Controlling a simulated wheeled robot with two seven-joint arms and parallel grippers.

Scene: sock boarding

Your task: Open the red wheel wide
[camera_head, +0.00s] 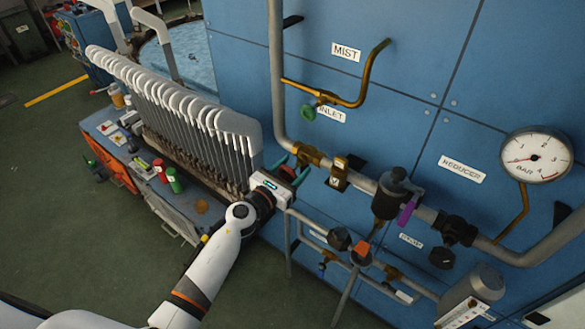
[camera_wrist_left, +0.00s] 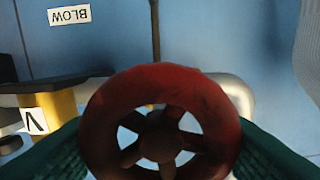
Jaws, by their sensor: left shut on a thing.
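The red wheel (camera_wrist_left: 160,80) is a round, spoked handwheel that fills the middle of the left wrist view, seen close up. In the head view the wheel (camera_head: 288,172) is small and dark, partly hidden by my gripper. My left gripper (camera_head: 297,166) has green fingers, one on each side of the wheel, and is shut on its rim. The fingers also show at the lower left and right of the wrist view. The wheel's stem and valve body are mostly hidden. My right gripper is not in view.
A rack of white sock boards (camera_head: 190,105) stands left of my arm. Dark green floor lies at far left.

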